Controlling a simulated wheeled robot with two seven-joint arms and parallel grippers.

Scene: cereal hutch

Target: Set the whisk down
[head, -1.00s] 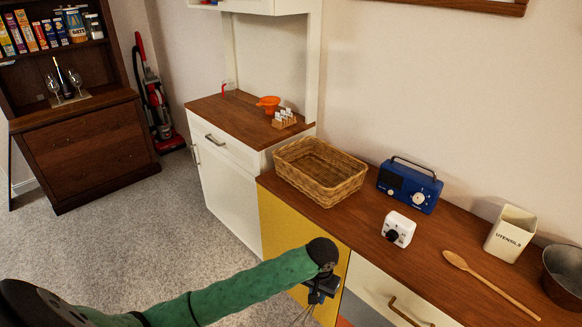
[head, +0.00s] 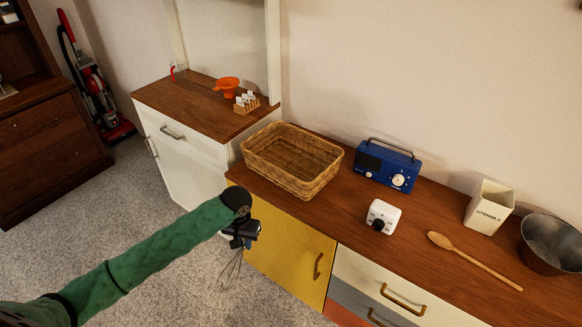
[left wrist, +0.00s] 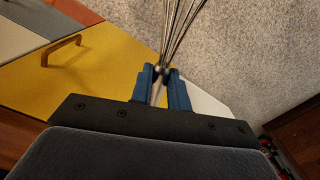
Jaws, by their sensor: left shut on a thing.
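The wire whisk (head: 231,270) hangs from my left gripper (head: 238,242), in front of the yellow cupboard door and over the carpet. In the left wrist view my left gripper (left wrist: 163,78) is shut on the whisk's end, and its wires (left wrist: 180,35) spread away past the fingertips. The whisk is below the level of the wooden worktop (head: 335,205) and apart from it. My right gripper is not in view.
On the worktop stand a wicker basket (head: 292,158), a blue radio (head: 388,165), a white timer (head: 383,216), a wooden spoon (head: 475,262), a utensils pot (head: 489,207) and a metal bucket (head: 552,244). Bare worktop lies between basket and timer.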

